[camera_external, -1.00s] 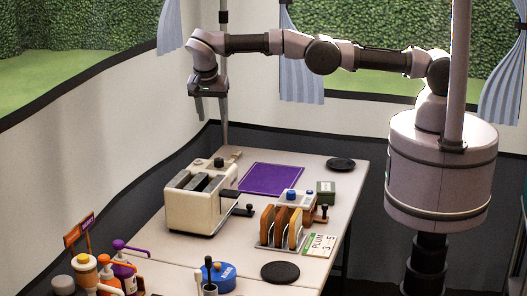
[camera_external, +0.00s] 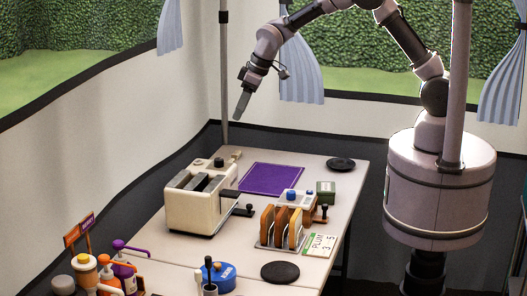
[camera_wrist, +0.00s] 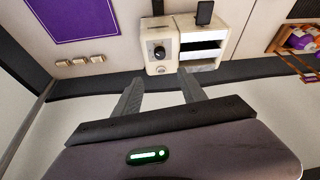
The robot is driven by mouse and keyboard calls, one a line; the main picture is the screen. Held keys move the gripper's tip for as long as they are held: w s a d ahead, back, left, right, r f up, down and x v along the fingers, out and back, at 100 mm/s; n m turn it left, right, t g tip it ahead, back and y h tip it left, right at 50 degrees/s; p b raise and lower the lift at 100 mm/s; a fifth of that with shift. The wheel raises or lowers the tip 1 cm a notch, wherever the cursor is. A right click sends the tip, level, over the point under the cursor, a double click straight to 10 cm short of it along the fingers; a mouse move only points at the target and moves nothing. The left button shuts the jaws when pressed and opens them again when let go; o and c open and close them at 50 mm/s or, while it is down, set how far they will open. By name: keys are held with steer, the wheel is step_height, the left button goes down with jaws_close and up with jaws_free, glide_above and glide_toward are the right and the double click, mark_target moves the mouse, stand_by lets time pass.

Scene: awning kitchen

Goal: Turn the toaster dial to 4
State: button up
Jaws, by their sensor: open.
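The cream toaster (camera_external: 196,207) stands on the left part of the table, with dark slots on top and a dark lever at its right side. A round black dial (camera_wrist: 159,52) with a pale mark shows on the toaster's cream panel in the wrist view. Its numbers are too small to read. My gripper (camera_external: 241,106) is high above the table's far end, tilted downward, apart from the toaster. In the wrist view, the two fingers of my gripper (camera_wrist: 160,78) are spread and empty, with the dial beyond the gap between them.
A purple mat (camera_external: 271,179) lies right of the toaster. A blue container (camera_external: 221,278) and bottles (camera_external: 121,270) are in front. The air around my gripper is clear.

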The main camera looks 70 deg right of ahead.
mark_target(219, 159)
steer(key=b+x, duration=0.3)
steer(key=x, duration=1.4)
jaws_close()
steer(key=shift+s+a, duration=0.1)
